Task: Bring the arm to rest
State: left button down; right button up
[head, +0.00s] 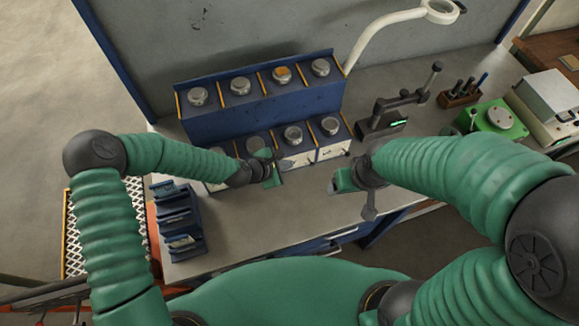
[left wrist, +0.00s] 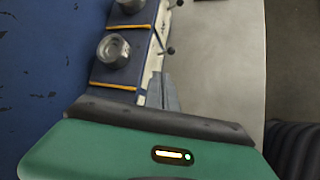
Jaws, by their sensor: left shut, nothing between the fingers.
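My left arm comes in from the left in the head view, bent at a black elbow joint. Its gripper (head: 274,175) is over the workbench, in front of the lower row of the blue rack. In the left wrist view the left fingers (left wrist: 162,92) are together with nothing between them, beside the rack's front edge. My right arm reaches in from the right, and its gripper (head: 338,184) is over the bench near its front edge, apart from the left one. The right fingers are too small and partly hidden to tell open from shut.
The blue rack (head: 262,122) holds two rows of round metal pots. A black stand device (head: 385,127), a white lamp (head: 385,28), a green-based instrument (head: 490,128) and a tool block (head: 460,96) stand to the right. Blue trays (head: 178,222) sit at the left. Bare bench (head: 235,225) lies in front.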

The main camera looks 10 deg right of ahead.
pick_arm(q)
jog(key=s+a+f+m+g+y+b, duration=0.1)
jog(key=s+a+f+m+y+b, duration=0.15)
jog(key=a+m+b, duration=0.45)
jog(key=s+a+f+m+g+y+b, duration=0.1)
jog(key=s+a+m+y+b, duration=0.15)
jog(key=s+a+m, duration=0.4)
jog(key=s+a+r+m+y+b, duration=0.1)
jog(key=s+a+r+m+b, duration=0.1)
jog(key=a, duration=0.3)
jog(key=s+a+r+m+y+b, duration=0.1)
jog(key=s+a+m+b, duration=0.2)
jog(key=s+a, duration=0.2)
jog(key=shift+a+r+g, duration=0.35)
jog(key=shift+a+g, duration=0.05)
jog(key=shift+a, duration=0.05)
pick_arm(e)
notch_tip(320, 180, down, 15)
jog(key=d, duration=0.1)
jog(key=shift+w+d, duration=0.2)
jog(key=shift+w, duration=0.2)
